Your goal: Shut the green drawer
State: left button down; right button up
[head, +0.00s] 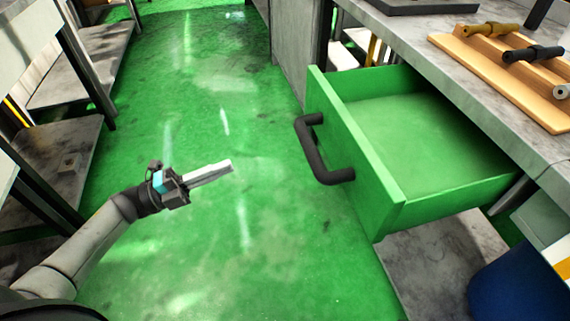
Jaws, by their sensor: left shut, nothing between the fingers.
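The green drawer (365,165) stands pulled out from under the workbench on the right, and its inside looks empty. A black bar handle (312,152) is on its front face, which looks toward the left. My left gripper (229,165) reaches in from the lower left, shut and empty. Its fingers point right, toward the handle, with a clear gap between them and the drawer front. My right gripper is not in the picture.
The grey workbench (400,32) above the drawer holds a wooden board (475,59) with several handled tools. A dark blue rounded thing (520,287) stands below at the lower right. Shelving (80,75) lines the left side. The green floor (215,90) between is clear.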

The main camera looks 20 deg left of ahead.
pick_arm(q)
jog(key=w+d+r+m+b, duration=0.1)
jog(key=w+d, duration=0.2)
jog(key=d, duration=0.3)
jog(key=w+d+r+g+h+b, duration=0.1)
jog(key=w+d+r, duration=0.1)
jog(key=w+d, duration=0.2)
jog(key=shift+d+r+m+g, duration=0.3)
jog(key=shift+d+m, duration=0.1)
jog(key=shift+d, duration=0.5)
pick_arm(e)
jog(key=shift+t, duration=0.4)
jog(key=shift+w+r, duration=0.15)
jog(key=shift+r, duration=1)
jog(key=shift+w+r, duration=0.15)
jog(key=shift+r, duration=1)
pick_arm(q)
jog(key=shift+d, duration=0.1)
